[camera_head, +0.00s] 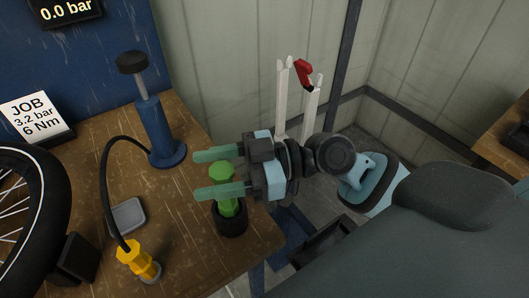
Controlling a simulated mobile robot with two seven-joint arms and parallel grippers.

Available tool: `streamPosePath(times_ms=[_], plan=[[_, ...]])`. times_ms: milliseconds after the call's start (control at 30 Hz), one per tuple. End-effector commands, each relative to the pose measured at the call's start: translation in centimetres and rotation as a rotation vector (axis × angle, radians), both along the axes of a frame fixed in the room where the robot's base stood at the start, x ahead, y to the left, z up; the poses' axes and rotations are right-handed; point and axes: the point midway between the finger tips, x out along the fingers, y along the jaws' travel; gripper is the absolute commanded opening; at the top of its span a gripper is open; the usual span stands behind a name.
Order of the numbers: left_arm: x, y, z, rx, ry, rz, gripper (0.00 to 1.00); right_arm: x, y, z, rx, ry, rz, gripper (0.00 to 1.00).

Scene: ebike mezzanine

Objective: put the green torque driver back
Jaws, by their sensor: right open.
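The green torque driver (225,178) stands upright in a round black holder (231,221) near the right edge of the wooden bench. My right gripper (208,173) reaches in from the right. It is open, with one pale green finger on the far side of the driver's upper part and the other on the near side. The near finger hides part of the driver. I cannot tell whether the fingers touch it. My left gripper is out of view.
A hose runs from there to a blue pump (158,130). A grey tray (127,216), wheel (60,220) and job card (36,116) are left. White prongs (283,95) with a red piece (303,72) rise behind my gripper.

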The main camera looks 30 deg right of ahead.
Motion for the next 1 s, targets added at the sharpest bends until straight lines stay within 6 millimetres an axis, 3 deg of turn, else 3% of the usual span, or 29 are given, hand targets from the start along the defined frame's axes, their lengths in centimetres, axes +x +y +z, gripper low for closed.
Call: streamPosePath(times_ms=[67,200,500,1000], plan=[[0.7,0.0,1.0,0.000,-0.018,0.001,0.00,0.0,0.0,1.1,0.001,-0.007,0.000,0.57],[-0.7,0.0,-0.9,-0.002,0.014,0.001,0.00,-0.7,-2.1,-0.1,-0.003,0.005,-0.002,0.57],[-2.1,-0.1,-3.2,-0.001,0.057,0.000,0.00,-2.3,-6.1,0.1,-0.002,0.004,-0.002,0.57],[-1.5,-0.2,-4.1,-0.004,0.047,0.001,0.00,-4.0,-10.8,0.4,0.000,0.001,-0.001,0.57]])
